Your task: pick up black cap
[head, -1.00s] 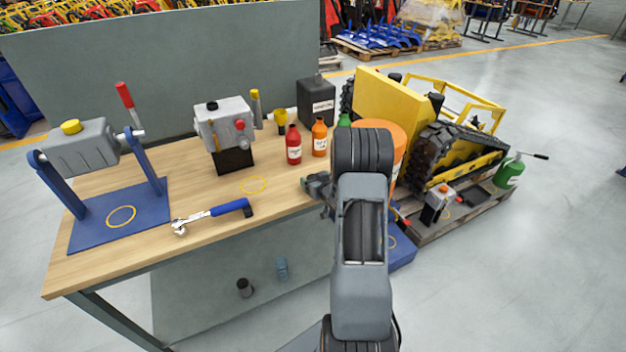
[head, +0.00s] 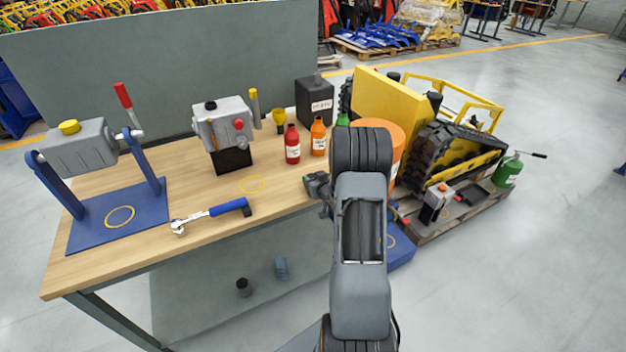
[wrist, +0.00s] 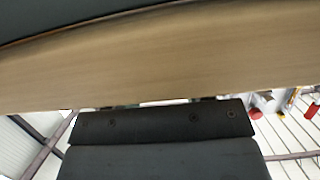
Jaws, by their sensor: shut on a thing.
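A black cap (head: 210,105) sits on top of the grey pump-like unit (head: 225,125) on the workbench. My gripper (head: 316,182) is over the right end of the bench, well to the right of that unit and apart from the cap. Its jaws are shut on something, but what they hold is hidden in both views. In the wrist view, the dark gripper body (wrist: 160,122) fills the lower middle and only slivers of the fingers show past its edge.
A red bottle (head: 292,145) and an orange bottle (head: 318,136) stand near my gripper on the bench (head: 200,265). A blue-handled wrench (head: 212,212) lies at its front. A blue stand (head: 118,215) is at the left. A yellow tracked carrier (head: 440,130) is at the right.

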